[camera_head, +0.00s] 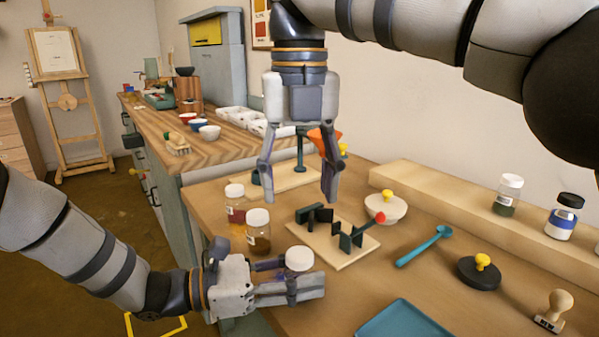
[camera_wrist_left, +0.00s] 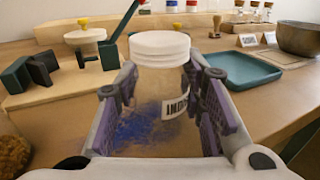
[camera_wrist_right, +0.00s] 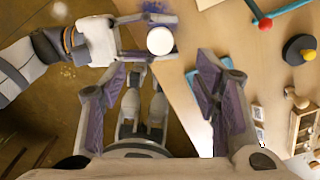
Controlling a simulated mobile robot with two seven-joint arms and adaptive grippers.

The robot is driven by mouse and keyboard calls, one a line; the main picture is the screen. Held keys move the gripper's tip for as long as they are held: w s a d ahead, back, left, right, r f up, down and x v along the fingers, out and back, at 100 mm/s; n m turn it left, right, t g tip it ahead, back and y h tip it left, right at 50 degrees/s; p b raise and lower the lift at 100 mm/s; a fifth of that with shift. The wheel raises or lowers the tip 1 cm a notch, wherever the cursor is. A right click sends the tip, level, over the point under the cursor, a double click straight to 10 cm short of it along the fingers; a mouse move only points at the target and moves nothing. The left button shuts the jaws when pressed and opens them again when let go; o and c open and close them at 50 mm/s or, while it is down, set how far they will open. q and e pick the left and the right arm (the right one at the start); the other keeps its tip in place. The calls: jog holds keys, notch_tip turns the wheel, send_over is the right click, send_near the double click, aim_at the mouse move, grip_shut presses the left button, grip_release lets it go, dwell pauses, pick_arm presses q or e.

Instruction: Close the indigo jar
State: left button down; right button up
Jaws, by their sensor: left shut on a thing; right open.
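In the head view the white lid (camera_head: 299,258) shows above my left gripper (camera_head: 290,284), whose fingers hide most of the jar. My right gripper (camera_head: 298,190) is open and empty, pointing down, above and behind the jar. In the right wrist view the white lid (camera_wrist_right: 160,41) lies beyond the open fingers.
Two white-lidded jars (camera_head: 258,232) (camera_head: 236,208) stand left of a wooden board with dark green holders (camera_head: 340,262). A teal spoon (camera_head: 424,246), a black lid with yellow knob (camera_head: 478,273), a stamp (camera_head: 553,312) and a teal tray (camera_head: 403,322) lie to the right.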

dwell(0.3)
pick_arm(q)
jog(key=c, duration=1)
grip_release()
jog(key=v, duration=1.2)
